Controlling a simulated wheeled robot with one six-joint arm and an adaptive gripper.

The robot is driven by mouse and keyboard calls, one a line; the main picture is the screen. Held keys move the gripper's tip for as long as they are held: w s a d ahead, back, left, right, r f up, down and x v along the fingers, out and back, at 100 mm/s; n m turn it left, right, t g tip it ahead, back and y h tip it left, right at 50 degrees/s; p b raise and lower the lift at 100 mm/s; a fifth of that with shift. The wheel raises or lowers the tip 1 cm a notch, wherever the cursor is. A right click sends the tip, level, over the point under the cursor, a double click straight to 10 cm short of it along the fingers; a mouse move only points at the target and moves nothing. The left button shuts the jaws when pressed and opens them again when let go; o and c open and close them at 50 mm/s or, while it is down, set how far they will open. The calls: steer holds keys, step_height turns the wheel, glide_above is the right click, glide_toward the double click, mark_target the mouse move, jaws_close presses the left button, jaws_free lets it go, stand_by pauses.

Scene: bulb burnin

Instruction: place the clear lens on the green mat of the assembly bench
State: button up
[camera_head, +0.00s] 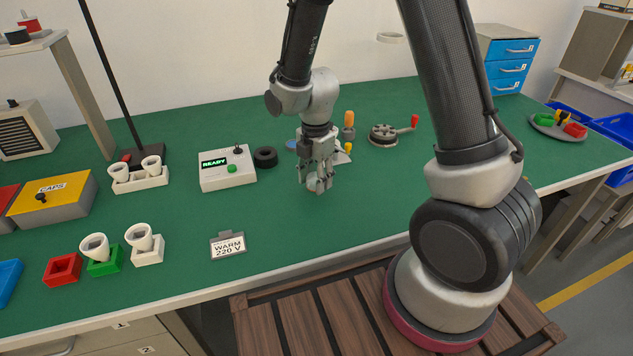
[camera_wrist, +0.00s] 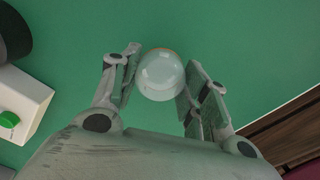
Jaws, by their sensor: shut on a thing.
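The clear lens (camera_wrist: 160,76) is a pale, see-through dome with a thin orange edge at its top in the wrist view. My gripper (camera_wrist: 157,88) has a finger on each side of it and is shut on it. In the head view my gripper (camera_head: 318,186) points down, low over the green mat (camera_head: 290,225) of the assembly bench. The lens is mostly hidden between the fingers there. I cannot tell whether the lens touches the mat.
A white box with a READY display (camera_head: 227,168) and a black ring (camera_head: 265,157) stand left of my gripper. A WARM 220 V sign (camera_head: 228,246) is in front. Behind are an orange-handled tool (camera_head: 348,127) and a reel with a red handle (camera_head: 392,134). The mat around my gripper's front is clear.

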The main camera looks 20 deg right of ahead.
steer(key=shift+f, duration=0.7)
steer(key=o, duration=0.7)
steer(key=shift+f, duration=0.1)
